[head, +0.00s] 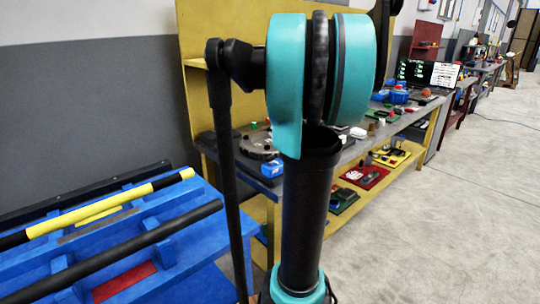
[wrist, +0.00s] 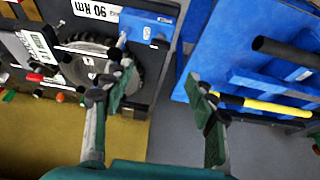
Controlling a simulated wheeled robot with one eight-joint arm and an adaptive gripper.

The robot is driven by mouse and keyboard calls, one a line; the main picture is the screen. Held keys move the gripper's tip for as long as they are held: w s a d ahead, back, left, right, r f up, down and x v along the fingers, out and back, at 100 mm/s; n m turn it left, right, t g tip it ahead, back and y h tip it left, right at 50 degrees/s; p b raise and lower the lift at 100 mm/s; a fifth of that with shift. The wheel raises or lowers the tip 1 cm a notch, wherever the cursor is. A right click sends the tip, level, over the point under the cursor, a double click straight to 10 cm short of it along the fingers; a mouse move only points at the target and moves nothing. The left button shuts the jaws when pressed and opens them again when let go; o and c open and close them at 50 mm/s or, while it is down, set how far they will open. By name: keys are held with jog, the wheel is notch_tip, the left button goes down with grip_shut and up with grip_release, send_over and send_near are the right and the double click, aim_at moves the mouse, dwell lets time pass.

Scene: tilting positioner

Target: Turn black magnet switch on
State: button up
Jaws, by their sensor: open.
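My gripper (wrist: 158,82) is open in the wrist view, with its two fingers spread and nothing between them. The left finger overlaps a dark toothed disc (wrist: 78,70) and a dark plate in the picture. A blue block (wrist: 148,27) with a small grey knob or pin sits on this plate, above the left fingertip. The blue block also shows at the bench corner in the head view (head: 271,168). I cannot make out for certain which part is the black magnet switch. My gripper is not visible in the head view, where my arm fills the middle.
A blue frame (head: 190,205) with black and yellow bars stands left of the yellow workbench (head: 228,108); it is at the right in the wrist view. Small tools and trays crowd the bench. Grey floor (head: 455,190) is clear on the right.

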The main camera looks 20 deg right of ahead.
jog(key=x, duration=1.3)
jog(key=shift+f, duration=0.3)
jog(key=shift+c, duration=0.5)
jog(key=c, duration=1.1)
jog(key=shift+o, duration=0.2)
